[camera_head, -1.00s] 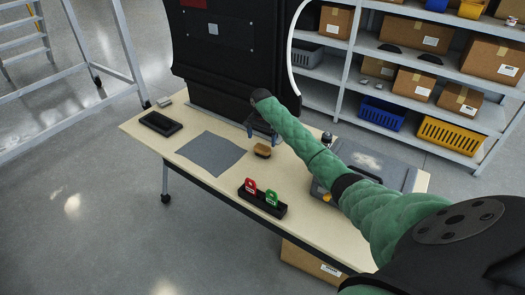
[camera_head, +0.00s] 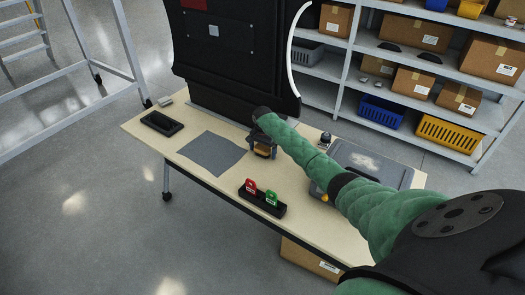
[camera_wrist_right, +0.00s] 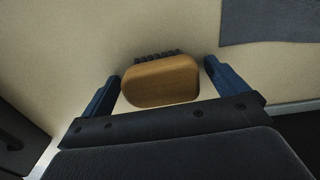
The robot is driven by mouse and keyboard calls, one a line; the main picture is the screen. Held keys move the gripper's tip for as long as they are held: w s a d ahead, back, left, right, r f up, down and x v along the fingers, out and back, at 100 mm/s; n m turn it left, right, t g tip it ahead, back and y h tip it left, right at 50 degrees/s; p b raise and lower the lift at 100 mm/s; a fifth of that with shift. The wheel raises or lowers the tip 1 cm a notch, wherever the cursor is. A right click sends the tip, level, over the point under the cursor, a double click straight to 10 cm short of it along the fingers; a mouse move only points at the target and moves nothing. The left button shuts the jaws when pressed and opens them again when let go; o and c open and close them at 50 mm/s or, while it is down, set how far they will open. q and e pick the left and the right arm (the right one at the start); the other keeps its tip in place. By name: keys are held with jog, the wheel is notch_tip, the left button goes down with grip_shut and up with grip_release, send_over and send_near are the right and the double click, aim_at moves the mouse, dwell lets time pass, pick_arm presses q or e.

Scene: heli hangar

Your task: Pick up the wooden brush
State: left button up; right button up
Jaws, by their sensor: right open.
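The wooden brush (camera_head: 262,152) lies on the table, partly hidden by my right gripper in the head view. In the right wrist view the brush (camera_wrist_right: 161,82) shows its smooth brown wooden back, with dark bristles along its upper edge. My right gripper (camera_head: 262,148) is at the brush. In the right wrist view my right gripper (camera_wrist_right: 162,80) is open, with one blue finger on each side of the brush and a visible gap on both sides. My left gripper is not in view.
The table (camera_head: 200,178) holds a grey cloth (camera_head: 212,152), a black tray (camera_head: 161,123), a black holder with red and green tags (camera_head: 262,200) and a grey case (camera_head: 372,163). A black panel (camera_head: 237,60) stands behind the brush. Shelves (camera_head: 440,100) stand at the back right.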

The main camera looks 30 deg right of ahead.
aim_at(263, 148)
jog(key=c, duration=1.1)
jog(key=shift+r, duration=0.2)
notch_tip(263, 148, up, 9)
jog(key=b, duration=0.3)
jog(key=shift+f, duration=0.15)
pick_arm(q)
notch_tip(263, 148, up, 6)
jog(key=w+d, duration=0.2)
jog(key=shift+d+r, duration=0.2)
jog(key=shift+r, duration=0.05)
pick_arm(e)
jog(key=shift+r, duration=0.5)
